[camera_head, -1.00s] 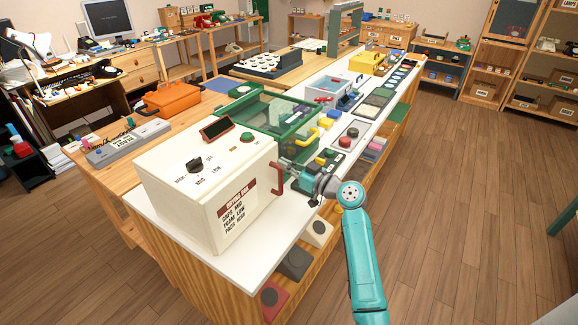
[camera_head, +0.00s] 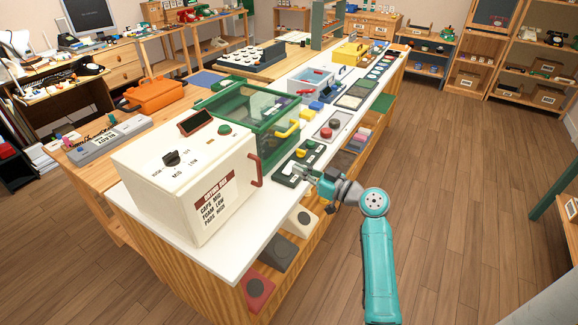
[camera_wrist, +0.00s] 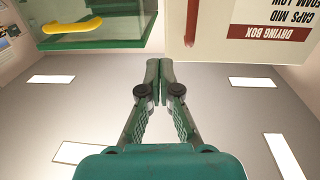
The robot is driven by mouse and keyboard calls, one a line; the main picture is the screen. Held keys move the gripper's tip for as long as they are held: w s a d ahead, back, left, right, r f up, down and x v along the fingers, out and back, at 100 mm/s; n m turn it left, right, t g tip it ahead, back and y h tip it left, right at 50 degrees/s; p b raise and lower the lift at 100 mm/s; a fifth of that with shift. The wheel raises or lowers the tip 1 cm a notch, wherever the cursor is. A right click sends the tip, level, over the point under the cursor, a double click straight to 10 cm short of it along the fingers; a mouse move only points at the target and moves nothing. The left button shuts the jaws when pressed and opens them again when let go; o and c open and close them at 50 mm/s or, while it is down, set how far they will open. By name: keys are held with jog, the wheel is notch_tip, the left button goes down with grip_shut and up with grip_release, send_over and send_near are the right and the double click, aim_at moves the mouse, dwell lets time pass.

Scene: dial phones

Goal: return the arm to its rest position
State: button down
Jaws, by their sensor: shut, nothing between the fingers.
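My gripper (camera_head: 302,174) is at the end of my teal arm, over the front edge of the white bench top, right of the white drying box (camera_head: 190,176). Its two green fingers (camera_wrist: 159,75) are together and empty in the wrist view. The box's red handle (camera_head: 257,170) is to the left of the fingers and apart from them. In the wrist view the drying box (camera_wrist: 250,35) appears upside down at the top right, and grey background with bright light panels lies behind the fingers.
A green clear-sided case (camera_head: 262,112) with a yellow handle (camera_head: 287,130) stands behind the gripper. A dark tray (camera_head: 296,164) with coloured buttons lies by the fingers. Shelves under the bench hold several blocks (camera_head: 282,251). The wooden floor to the right (camera_head: 460,190) is clear.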

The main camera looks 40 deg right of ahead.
jog(key=s+a+f+m+g+h, duration=0.3)
jog(key=s+a+f+m+h, duration=0.25)
jog(key=s+a+f, duration=1.2)
jog(key=s+a, duration=0.4)
jog(key=s, duration=1.1)
jog(key=s+a+r+n, duration=0.2)
jog(key=s+a+r, duration=0.1)
jog(key=s+r, duration=0.6)
jog(key=s+y, duration=0.1)
jog(key=s, duration=0.2)
jog(key=shift+s+a, duration=0.2)
jog(key=shift+a, duration=0.05)
jog(key=shift+a+n, duration=0.15)
jog(key=shift+n, duration=0.1)
